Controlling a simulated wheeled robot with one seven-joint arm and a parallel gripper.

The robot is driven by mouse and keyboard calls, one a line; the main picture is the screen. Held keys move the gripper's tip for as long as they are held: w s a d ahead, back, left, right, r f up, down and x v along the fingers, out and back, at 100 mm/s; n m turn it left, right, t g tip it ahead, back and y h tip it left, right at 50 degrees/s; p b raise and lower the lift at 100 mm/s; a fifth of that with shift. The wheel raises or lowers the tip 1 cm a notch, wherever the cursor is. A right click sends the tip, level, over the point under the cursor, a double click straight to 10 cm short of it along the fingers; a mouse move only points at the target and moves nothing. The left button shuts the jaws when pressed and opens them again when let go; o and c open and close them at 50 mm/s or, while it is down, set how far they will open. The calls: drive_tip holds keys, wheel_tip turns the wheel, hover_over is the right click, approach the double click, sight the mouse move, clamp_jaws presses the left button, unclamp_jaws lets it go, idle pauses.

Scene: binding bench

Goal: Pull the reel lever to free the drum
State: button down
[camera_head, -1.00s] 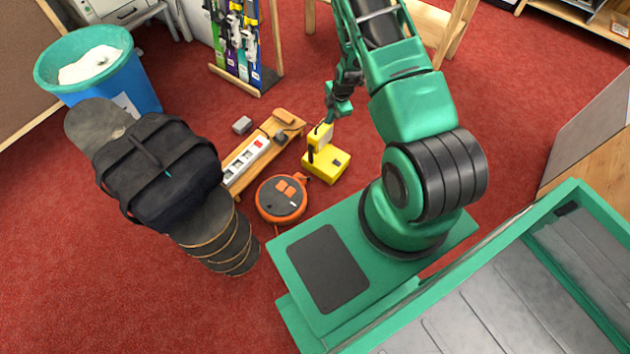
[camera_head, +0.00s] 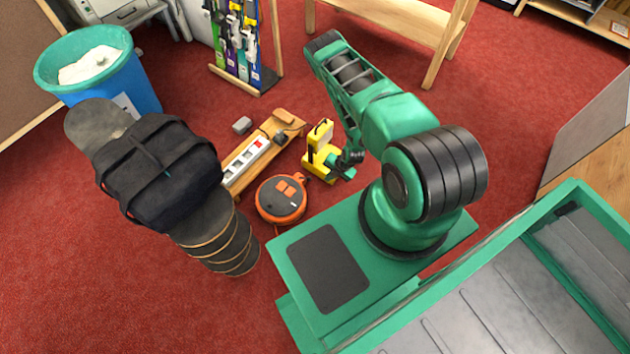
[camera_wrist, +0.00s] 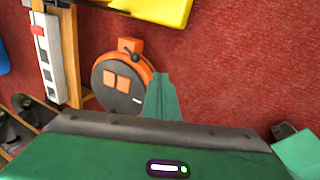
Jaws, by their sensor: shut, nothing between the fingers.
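The reel is a round orange and dark grey drum (camera_head: 281,200) lying on the red floor, with two orange patches on its face. It also shows in the wrist view (camera_wrist: 120,84). An orange block with a small dark knob, seemingly the lever (camera_wrist: 133,48), sits at its rim. My gripper (camera_head: 338,171) is low, to the right of the reel and in front of the yellow device. In the wrist view the green fingertips (camera_wrist: 160,80) are shut and empty, beside the reel's lower right edge. I cannot tell their height above the floor.
The yellow device (camera_head: 312,158) stands close to my gripper, behind the reel. A wooden board with a white power strip (camera_head: 240,166) lies left of it. A skateboard stack with a black bag (camera_head: 160,168) stands further left. Red floor is open to the right.

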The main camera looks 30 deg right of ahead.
drive_tip(key=w+a+f, duration=0.3)
drive_tip(key=w+f, duration=0.3)
drive_tip(key=f, duration=0.2)
drive_tip(key=shift+a+f, duration=0.15)
drive_tip(key=shift+f, duration=0.05)
drive_tip(key=shift+w, duration=0.1)
